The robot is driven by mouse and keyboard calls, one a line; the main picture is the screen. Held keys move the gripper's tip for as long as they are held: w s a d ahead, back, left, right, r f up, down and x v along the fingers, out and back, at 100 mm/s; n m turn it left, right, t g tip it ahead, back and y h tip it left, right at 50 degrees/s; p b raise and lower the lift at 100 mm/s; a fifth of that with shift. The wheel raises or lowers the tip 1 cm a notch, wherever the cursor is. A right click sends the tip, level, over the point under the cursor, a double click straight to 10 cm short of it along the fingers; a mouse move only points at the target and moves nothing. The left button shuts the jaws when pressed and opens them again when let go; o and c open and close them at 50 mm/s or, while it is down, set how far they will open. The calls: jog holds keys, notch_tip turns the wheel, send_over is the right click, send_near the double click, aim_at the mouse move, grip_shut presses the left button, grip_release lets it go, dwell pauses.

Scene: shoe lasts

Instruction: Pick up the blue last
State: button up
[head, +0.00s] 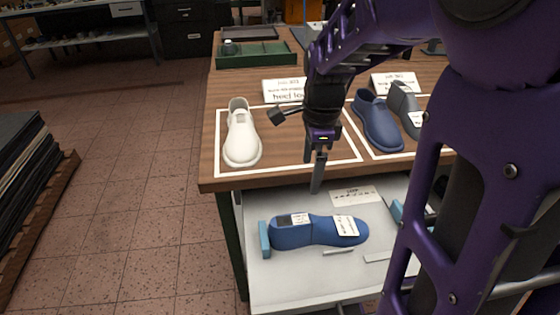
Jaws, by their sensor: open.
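A blue last (322,231) with white labels lies in the open drawer (285,280), toe to the right. A dark blue shoe (378,122) stands on the bench top at right, with a grey last (403,104) beside it, partly hidden by my arm. My gripper (314,174) points down at the bench's front edge, above and behind the blue last in the picture. It is open and appears empty, clear of the blue last; its fingers overlap in this view.
A white shoe (241,134) stands in a white outlined area on the bench (208,150). Light blue blocks (264,239), a card (355,195) and small grey pieces (338,252) are in the drawer. A green tray (255,55) sits at the back.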

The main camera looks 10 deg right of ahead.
jog(key=b, duration=0.3)
send_near(307, 218)
jog(key=shift+n, duration=0.3)
jog(key=f, duration=0.6)
jog(key=shift+w+f, duration=0.35)
jog(key=shift+w, duration=0.05)
jog(key=f, duration=0.2)
jog(key=f+b, duration=0.1)
jog(key=f, duration=0.2)
jog(key=shift+s+a+f, duration=0.1)
jog(key=shift+s+a, duration=0.05)
jog(key=shift+s, duration=0.1)
grip_shut()
